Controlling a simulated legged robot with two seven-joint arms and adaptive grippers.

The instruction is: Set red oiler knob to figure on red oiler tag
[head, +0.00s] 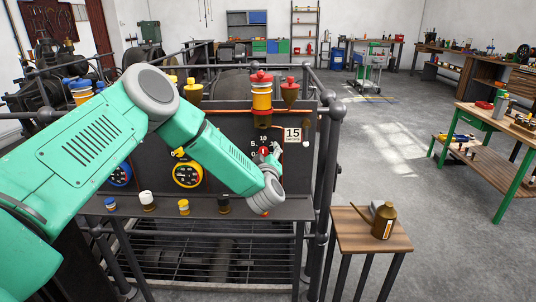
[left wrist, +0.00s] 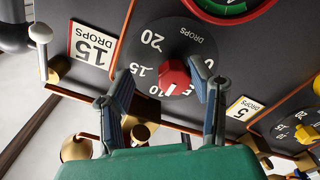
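The red oiler knob (head: 264,151) sits on a black dial on the dark panel. In the left wrist view, upside down, the red knob (left wrist: 174,77) has a white mark pointing down, near the 10. The red oiler tag (head: 293,135) reads 15 drops; it also shows in the left wrist view (left wrist: 92,45). My left gripper (head: 275,152) is in front of the knob. In the left wrist view my left gripper (left wrist: 165,88) is open, one finger on each side of the knob; contact cannot be told. My right gripper is not in view.
A yellow knob (left wrist: 305,133) with a 5-drops tag (left wrist: 243,108) is beside the red dial. A shelf (head: 240,208) with small caps runs below the panel. A brown oil can (head: 383,221) stands on a small wooden stand (head: 350,222) at the right.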

